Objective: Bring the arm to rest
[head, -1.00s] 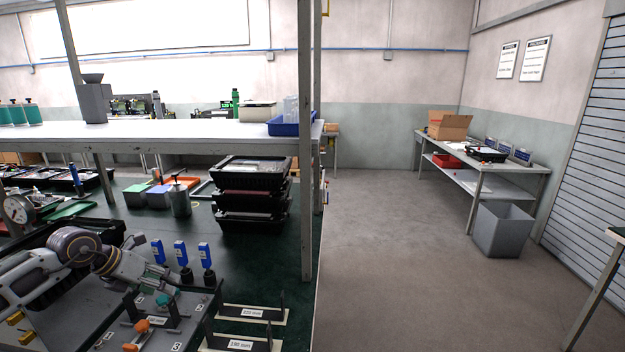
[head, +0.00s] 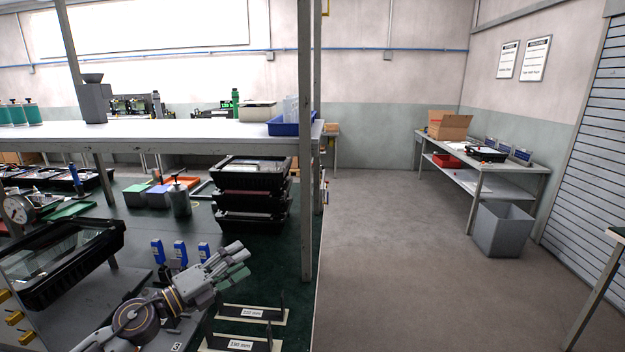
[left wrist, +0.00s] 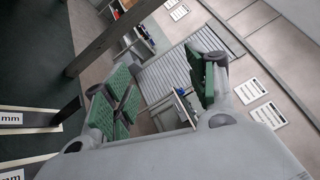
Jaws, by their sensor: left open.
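My left gripper (head: 238,263) is in the lower middle of the head view, above the green bench top and pointing up and to the right. In the left wrist view its two green-padded fingers (left wrist: 160,95) stand wide apart with nothing between them. Beyond them are the floor, a far table and the shuttered wall. My left arm comes in from the bottom left, over the grey fixture plate, and hides part of it. My right gripper is in neither view.
Blue-topped tools (head: 181,252) stand just left of my gripper. Stacked black trays (head: 250,192) are behind it, near a shelf post (head: 306,180). Label stands (head: 250,312) lie in front. A black housing (head: 62,262) sits at left. Open floor lies right of the bench.

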